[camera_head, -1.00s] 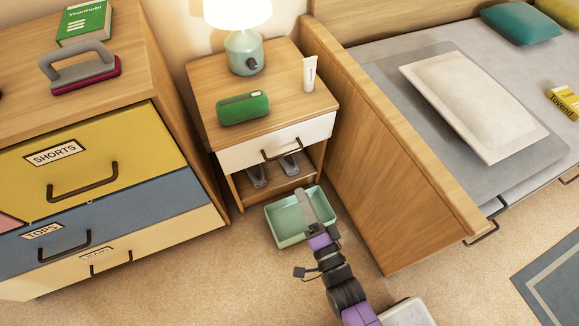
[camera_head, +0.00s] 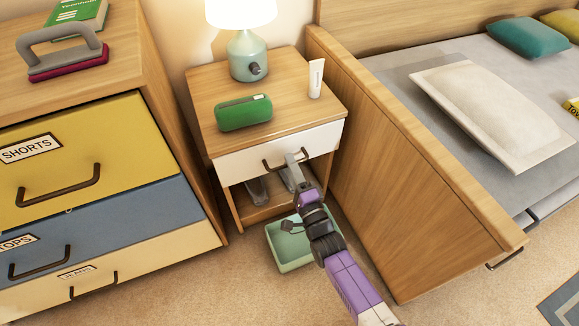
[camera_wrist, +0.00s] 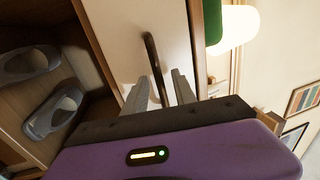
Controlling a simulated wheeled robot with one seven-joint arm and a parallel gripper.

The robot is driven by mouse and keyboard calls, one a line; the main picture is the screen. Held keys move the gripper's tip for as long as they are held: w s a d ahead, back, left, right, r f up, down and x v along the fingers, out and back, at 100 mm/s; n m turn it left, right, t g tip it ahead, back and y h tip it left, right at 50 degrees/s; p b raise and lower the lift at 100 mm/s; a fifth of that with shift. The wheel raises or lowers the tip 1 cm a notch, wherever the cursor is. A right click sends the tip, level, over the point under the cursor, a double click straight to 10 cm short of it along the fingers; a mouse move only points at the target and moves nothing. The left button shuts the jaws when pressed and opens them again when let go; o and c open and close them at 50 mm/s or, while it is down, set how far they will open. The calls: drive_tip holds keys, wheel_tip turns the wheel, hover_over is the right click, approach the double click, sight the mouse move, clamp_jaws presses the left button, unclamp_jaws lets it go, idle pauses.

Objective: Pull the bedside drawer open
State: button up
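The bedside table (camera_head: 205,85) stands between the dresser and the bed. Its white drawer front (camera_head: 235,164) looks closed, flush under the top. A dark bar handle (camera_head: 270,163) sits on it, and the handle also shows in the wrist view (camera_wrist: 152,58). Whether the fingertips touch the drawer front (camera_wrist: 125,30) is unclear.
A lamp (camera_head: 248,57), a green case (camera_head: 243,112) and a white tube (camera_head: 316,78) stand on the bedside table. Slippers (camera_wrist: 52,112) lie on its lower shelf. A green bin (camera_head: 290,252) is on the floor under my arm. The bed's side panel (camera_head: 400,180) is close on the right.

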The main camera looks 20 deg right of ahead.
drive_tip(key=shift+w+r, duration=0.1)
drive_tip(key=shift+w, duration=0.3)
clamp_jaws()
idle(1.2)
